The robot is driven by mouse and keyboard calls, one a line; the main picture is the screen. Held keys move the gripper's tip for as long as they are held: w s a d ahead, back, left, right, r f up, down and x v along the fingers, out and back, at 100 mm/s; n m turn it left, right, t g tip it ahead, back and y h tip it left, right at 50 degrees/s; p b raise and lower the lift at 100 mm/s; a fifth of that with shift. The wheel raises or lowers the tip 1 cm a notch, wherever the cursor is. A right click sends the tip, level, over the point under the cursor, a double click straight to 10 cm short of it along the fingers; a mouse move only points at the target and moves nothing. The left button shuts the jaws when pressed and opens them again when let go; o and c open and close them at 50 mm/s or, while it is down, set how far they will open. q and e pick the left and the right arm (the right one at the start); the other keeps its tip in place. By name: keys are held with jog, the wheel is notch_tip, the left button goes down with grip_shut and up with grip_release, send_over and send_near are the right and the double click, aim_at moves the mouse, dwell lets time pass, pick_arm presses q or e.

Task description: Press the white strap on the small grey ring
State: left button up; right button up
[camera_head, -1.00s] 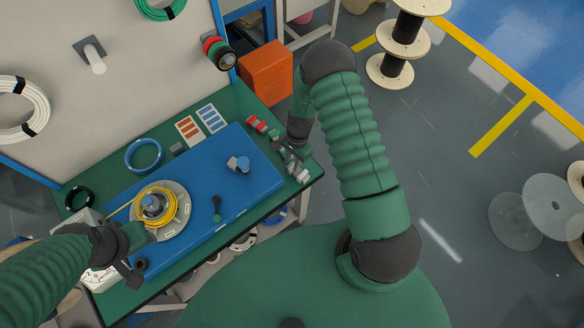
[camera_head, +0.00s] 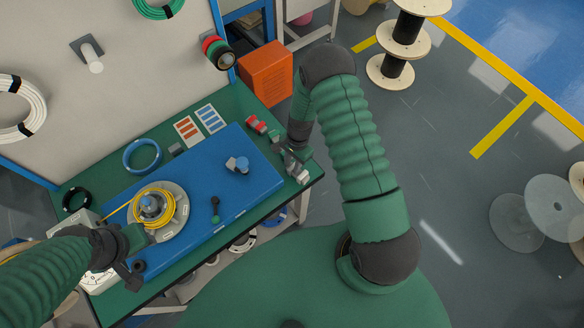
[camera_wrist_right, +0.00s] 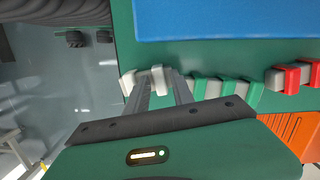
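My right gripper (camera_wrist_right: 160,84) is at the table's right edge, pointing down among small strap pieces; it also shows in the head view (camera_head: 296,170). Its two fingers stand a little apart. One white strap piece (camera_wrist_right: 157,77) is at the fingertips and another white piece (camera_wrist_right: 128,82) is just left of them. I cannot tell whether the fingers grip a strap. My left gripper (camera_head: 136,272) is by the front left of the blue board, near the grey disc; its fingers are unclear. I cannot single out the small grey ring with certainty.
The blue board (camera_head: 225,200) carries a grey disc (camera_head: 178,222) with a yellow cable coil (camera_head: 168,214), a grey block with a blue knob (camera_head: 240,164) and a dark green-tipped piece (camera_head: 216,210). Green straps (camera_wrist_right: 252,93) and red straps (camera_wrist_right: 291,77) lie right of the gripper.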

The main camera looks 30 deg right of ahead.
jog(key=shift+d, duration=0.1)
grip_shut()
notch_tip(320, 180, up, 8)
jog(key=p, duration=0.6)
